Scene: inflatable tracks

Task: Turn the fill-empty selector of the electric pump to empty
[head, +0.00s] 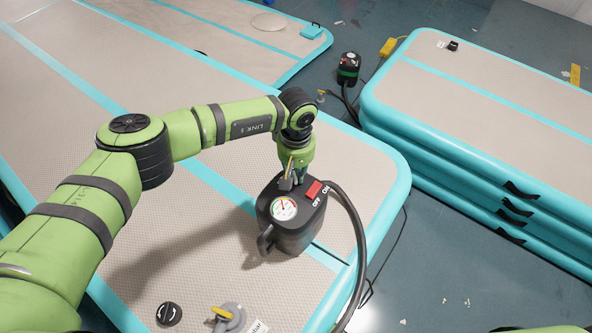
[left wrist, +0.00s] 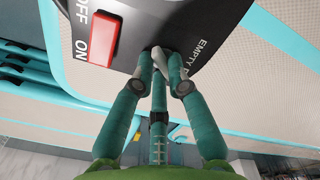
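The black electric pump (head: 290,232) stands on the beige inflatable track, with a round gauge (head: 284,208) and a red ON/OFF switch (head: 313,189) on top. In the left wrist view the red switch (left wrist: 103,39) and the word EMPTY (left wrist: 196,54) show on the pump's top. The selector (left wrist: 160,58) appears as a small grey piece between my fingertips; its setting is hidden. My left gripper (head: 294,180) points down at the pump's top beside the switch. Its green fingers (left wrist: 160,66) close in on the selector from both sides. My right gripper is not in view.
A thick black hose (head: 357,240) curves down from the pump's right side. A black cap (head: 169,314) and a grey valve piece with a yellow handle (head: 228,316) lie on the front track. Stacked tracks (head: 480,150) stand at right. A second pump (head: 348,68) stands behind.

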